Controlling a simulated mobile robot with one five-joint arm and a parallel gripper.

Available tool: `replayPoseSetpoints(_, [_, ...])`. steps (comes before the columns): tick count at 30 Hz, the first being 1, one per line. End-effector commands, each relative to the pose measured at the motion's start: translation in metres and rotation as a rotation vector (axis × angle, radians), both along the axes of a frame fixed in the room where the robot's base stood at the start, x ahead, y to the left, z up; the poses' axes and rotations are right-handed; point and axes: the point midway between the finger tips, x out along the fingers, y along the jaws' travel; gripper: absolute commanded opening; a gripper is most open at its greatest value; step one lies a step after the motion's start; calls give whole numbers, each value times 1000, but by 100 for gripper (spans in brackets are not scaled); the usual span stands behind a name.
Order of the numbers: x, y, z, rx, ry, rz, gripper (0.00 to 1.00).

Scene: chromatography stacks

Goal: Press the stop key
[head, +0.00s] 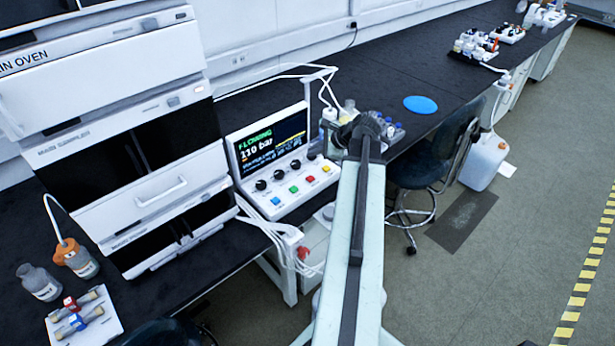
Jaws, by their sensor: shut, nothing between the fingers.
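The control unit (247,196) stands on the black bench, left of my arm. Its screen (268,142) reads "FLOWING" in green and about "110 bar" in white. On its sloped front are blue (275,201), green (294,189), red (310,179) and yellow (325,169) keys below a row of black knobs (278,174). No key label is readable, so I cannot tell which is stop. My gripper (344,138) is at the dark far end of my arm, right of the screen. It is small and partly hidden, shut and empty, apart from the keys.
Stacked white modules (135,150) stand left of the unit. Bottles (75,257) and a white tray (84,318) are at lower left. White tubing (265,225) runs below the keys. Vials (385,128) and a blue disc (420,104) lie beyond my gripper. A chair (432,160) stands at right.

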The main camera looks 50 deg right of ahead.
Motion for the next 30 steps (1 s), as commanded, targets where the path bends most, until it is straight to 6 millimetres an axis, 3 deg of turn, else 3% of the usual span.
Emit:
replayPoseSetpoints(8, [3,4,-17,-1,1,8,0])
replayPoseSetpoints(21, [4,6,-81,-1,1,12,0])
replayPoseSetpoints(30, [5,6,-89,-1,1,12,0])
